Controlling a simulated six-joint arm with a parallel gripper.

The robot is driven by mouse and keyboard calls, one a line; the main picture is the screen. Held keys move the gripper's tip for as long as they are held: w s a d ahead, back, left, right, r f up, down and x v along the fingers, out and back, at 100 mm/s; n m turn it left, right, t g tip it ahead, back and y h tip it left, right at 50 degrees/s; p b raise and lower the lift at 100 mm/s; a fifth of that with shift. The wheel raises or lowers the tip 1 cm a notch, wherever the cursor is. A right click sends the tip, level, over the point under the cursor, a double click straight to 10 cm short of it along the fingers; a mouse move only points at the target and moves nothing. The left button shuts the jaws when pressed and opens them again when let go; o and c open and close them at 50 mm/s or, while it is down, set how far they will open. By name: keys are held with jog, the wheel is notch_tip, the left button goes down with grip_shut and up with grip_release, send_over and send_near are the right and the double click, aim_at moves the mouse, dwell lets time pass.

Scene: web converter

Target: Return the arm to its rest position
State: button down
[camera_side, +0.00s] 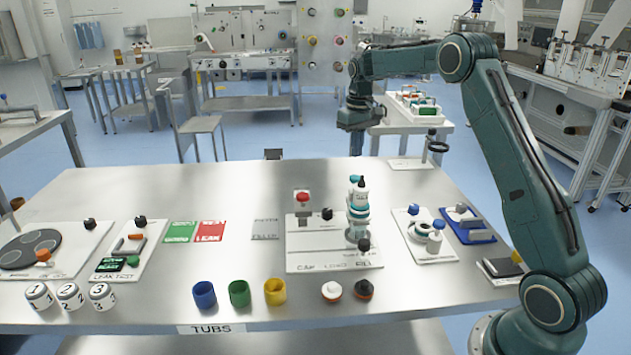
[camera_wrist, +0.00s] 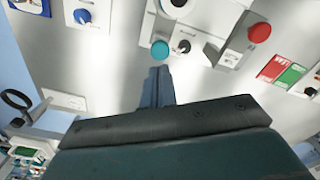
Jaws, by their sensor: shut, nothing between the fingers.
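My gripper (camera_side: 356,152) hangs from the raised arm, pointing down above the far edge of the steel table (camera_side: 120,205). It is shut and holds nothing. In the wrist view its two fingers (camera_wrist: 158,74) lie together, with bare table around them. The bottle with a teal part (camera_side: 358,205) stands upright on a white board (camera_side: 300,258), nearer the side camera than my gripper and apart from it.
A red button (camera_side: 302,197) stands on the board's left side. Blue, green and yellow tubs (camera_side: 239,294) line the front edge, with numbered white pots (camera_side: 70,296) to their left. A black ring stand (camera_side: 437,147) is right of my gripper. Bare table lies at the back left.

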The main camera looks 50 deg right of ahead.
jog(key=shift+r, duration=0.75)
jog(key=s+a+r+n+t, duration=0.1)
jog(key=s+a+r+t, duration=0.2)
jog(key=s+a+r, duration=1.05)
jog(key=s+a+f+n+t, duration=0.1)
jog(key=s+a+f, duration=0.2)
jog(key=s, duration=0.6)
jog(key=s+a+f+n+t, duration=0.1)
jog(key=s+a+f, duration=0.2)
jog(key=s+a, duration=0.5)
jog(key=shift+s+t, duration=0.3)
jog(key=shift+s, duration=0.8)
